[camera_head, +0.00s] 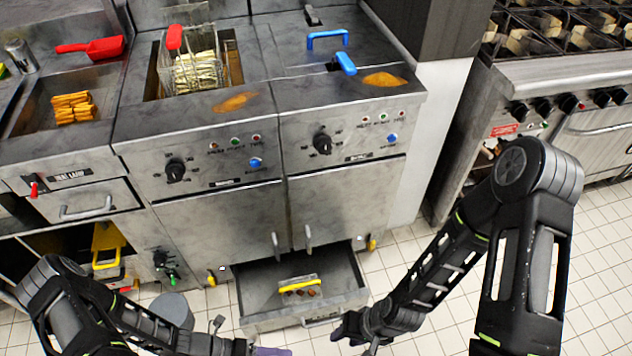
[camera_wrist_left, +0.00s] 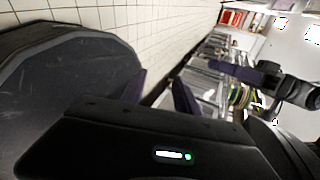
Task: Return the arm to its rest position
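My right arm comes in from the right in the head view, bent at the elbow. Its gripper (camera_head: 350,328) is low in the middle, in front of the open drawer; the gap between its fingers is not clear. My left arm comes in from the lower left, and its gripper (camera_head: 268,351) is partly cut off at the bottom edge. In the left wrist view, the two dark purple fingers of my left gripper (camera_wrist_left: 160,98) stand apart with nothing seen between them. The right arm also shows there at the right. I see nothing held by either gripper.
An open drawer (camera_head: 258,303) under the fryer stands out close to both grippers, with a small item (camera_head: 299,286) in it. The fryer counter (camera_head: 200,112) holds a basket (camera_head: 198,72) and fries (camera_head: 73,107). A stove (camera_head: 545,70) is at the right. Tiled floor (camera_head: 600,240) lies clear below it.

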